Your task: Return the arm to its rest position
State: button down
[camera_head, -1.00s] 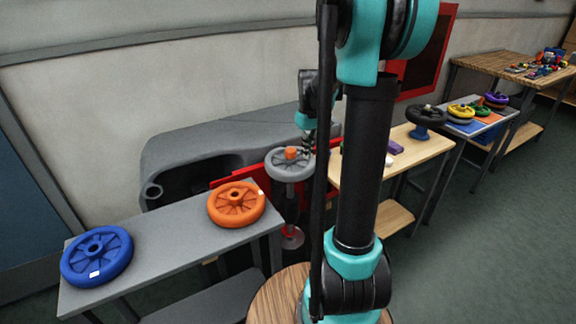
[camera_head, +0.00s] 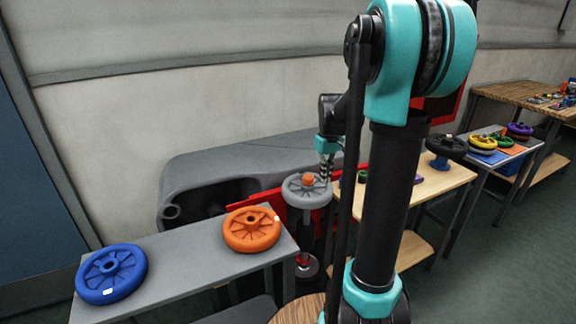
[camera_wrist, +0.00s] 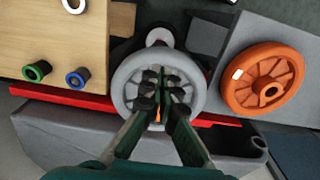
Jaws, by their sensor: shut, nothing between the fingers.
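My arm (camera_head: 393,190) stands large in the middle right of the head view, its upper link upright and its forearm reaching away behind it. My gripper (camera_wrist: 160,78) shows in the wrist view, shut and empty, its fingertips over the grey wheel (camera_wrist: 125,90). In the head view the grey wheel (camera_head: 306,194) lies flat on a stand with an orange knob (camera_head: 308,179) at its centre. The gripper is beside or above that knob there, partly hidden by my arm. Whether the fingers touch the wheel cannot be told.
An orange wheel (camera_head: 251,229) and a blue wheel (camera_head: 111,273) lie on the grey table (camera_head: 180,262). A grey scrubber tank (camera_head: 190,180) stands behind. A wooden table (camera_head: 440,183) with a black wheel (camera_head: 446,146) is at right. Open floor (camera_head: 490,260) lies at front right.

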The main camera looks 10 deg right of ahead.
jog(key=s+a+f+m+t, duration=0.1)
jog(key=s+a+f, duration=0.1)
jog(key=s, duration=0.5)
jog(key=s+a+f+m+t, duration=0.1)
jog(key=s+f, duration=0.3)
jog(key=s, duration=0.2)
jog(key=s+a+f+m+t, duration=0.1)
jog(key=s+a+f+t, duration=0.1)
jog(key=s, duration=0.5)
jog(key=shift+s+a+f, duration=0.3)
jog(key=shift+a+f, duration=0.05)
jog(key=shift+f, duration=0.35)
